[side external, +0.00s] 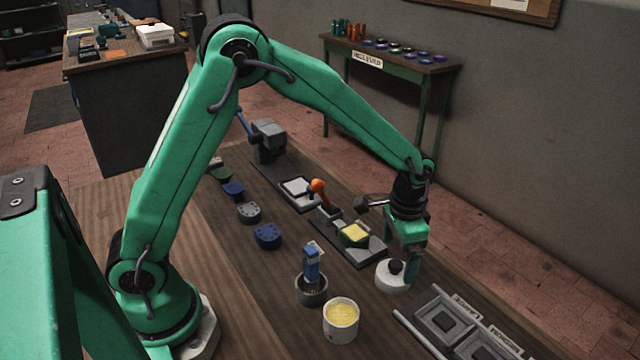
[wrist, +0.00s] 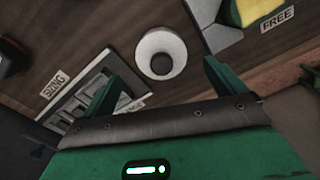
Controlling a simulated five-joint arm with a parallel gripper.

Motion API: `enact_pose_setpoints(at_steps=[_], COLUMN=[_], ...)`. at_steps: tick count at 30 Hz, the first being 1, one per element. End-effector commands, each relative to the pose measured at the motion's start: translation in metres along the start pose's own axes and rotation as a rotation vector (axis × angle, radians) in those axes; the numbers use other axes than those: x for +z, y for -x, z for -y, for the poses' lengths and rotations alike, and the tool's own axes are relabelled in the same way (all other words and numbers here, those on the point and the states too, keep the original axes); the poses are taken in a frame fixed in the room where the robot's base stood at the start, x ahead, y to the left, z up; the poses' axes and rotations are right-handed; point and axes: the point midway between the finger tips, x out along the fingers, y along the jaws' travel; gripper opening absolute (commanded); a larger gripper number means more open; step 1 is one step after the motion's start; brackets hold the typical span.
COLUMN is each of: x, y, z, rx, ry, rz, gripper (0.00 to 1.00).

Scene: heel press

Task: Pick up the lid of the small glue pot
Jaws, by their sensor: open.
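The lid (side external: 391,278) is a white round piece with a black knob, and it sits on the bench apart from any pot. An open white pot (side external: 341,323) with pale yellow contents stands to its lower left in the side view. My gripper (side external: 405,272) is open and points down close over the lid. In the wrist view the lid (wrist: 150,42) shows ahead, between the two spread green fingers of my gripper (wrist: 166,62), and neither finger visibly touches it. I cannot tell the exact height gap.
A grey tray with recesses (side external: 432,300) lies right of the lid. A dark cup with a blue-handled tool (side external: 311,294) stands left, beyond the pot. A plate with a yellow block (side external: 355,236) lies behind. Several blue and grey pieces (side external: 267,236) line the bench.

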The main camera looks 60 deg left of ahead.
Motion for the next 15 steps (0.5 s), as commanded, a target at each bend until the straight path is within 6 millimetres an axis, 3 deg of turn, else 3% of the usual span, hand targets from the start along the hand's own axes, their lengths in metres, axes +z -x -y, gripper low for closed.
enact_pose_setpoints(at_steps=[9, 15], x=[0.000, 0.000], y=[-0.036, -0.043], z=[0.002, 0.002], rx=[0.000, 0.000], ry=[0.000, 0.000], rz=[0.003, 0.001], gripper=[0.95, 0.95])
